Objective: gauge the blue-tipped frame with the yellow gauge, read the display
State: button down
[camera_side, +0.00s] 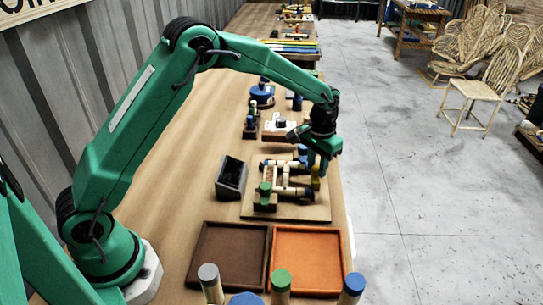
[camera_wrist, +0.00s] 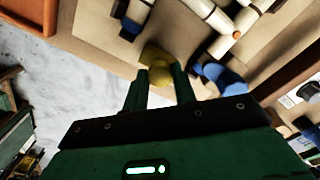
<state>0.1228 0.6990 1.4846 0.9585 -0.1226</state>
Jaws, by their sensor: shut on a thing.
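My gripper (camera_side: 322,164) is at the right side of the work board, and its fingers (camera_wrist: 158,88) are shut on the yellow gauge (camera_wrist: 158,66). The gauge also shows below the fingers in the side view (camera_side: 316,180). Pale wooden rods with coloured ends lie on the board; a blue end (camera_side: 302,149) is close to my gripper in the side view. In the wrist view a blue piece (camera_wrist: 226,78) is just right of the gauge and pale rods (camera_wrist: 212,14) are above it. I cannot tell whether the gauge touches the frame. No display reading is legible.
A dark open box (camera_side: 231,177) stands left of the board (camera_side: 290,213). Brown (camera_side: 228,254) and orange (camera_side: 308,258) trays lie in front. Several capped pegs (camera_side: 281,285) stand nearest the camera. The table's right edge is close to my gripper.

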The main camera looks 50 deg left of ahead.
jog(key=s+a, duration=0.4)
jog(key=shift+s+a+r, duration=0.1)
jog(key=shift+s+a, duration=0.15)
jog(key=shift+a, duration=0.1)
jog(key=c, duration=1.1)
grip_release()
jog(key=shift+r, duration=3.85)
jog(key=shift+r, duration=0.1)
